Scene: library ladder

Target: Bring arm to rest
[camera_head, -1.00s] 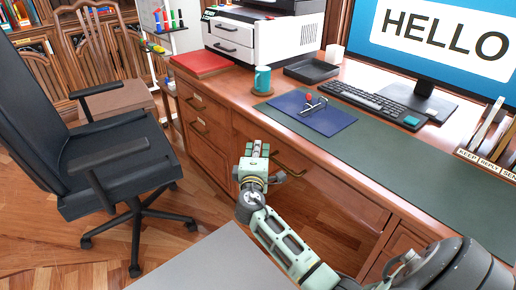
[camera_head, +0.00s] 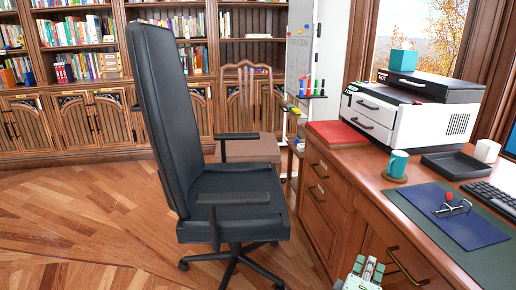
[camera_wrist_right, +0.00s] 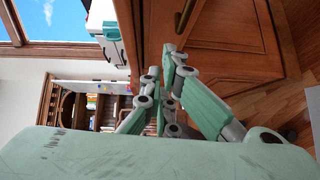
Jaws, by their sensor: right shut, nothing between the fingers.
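My right gripper (camera_head: 367,266) shows at the bottom edge of the head view, beside the front of the wooden desk (camera_head: 360,178). Only its pale green end is in that picture. In the right wrist view the right gripper (camera_wrist_right: 173,52) has its fingertips together, with nothing between them. It is in front of the desk's wooden drawer face (camera_wrist_right: 225,40), and I cannot tell the exact gap. My left gripper is in neither view.
A black office chair (camera_head: 225,190) stands left of the desk. Wood floor (camera_head: 80,220) is open at left.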

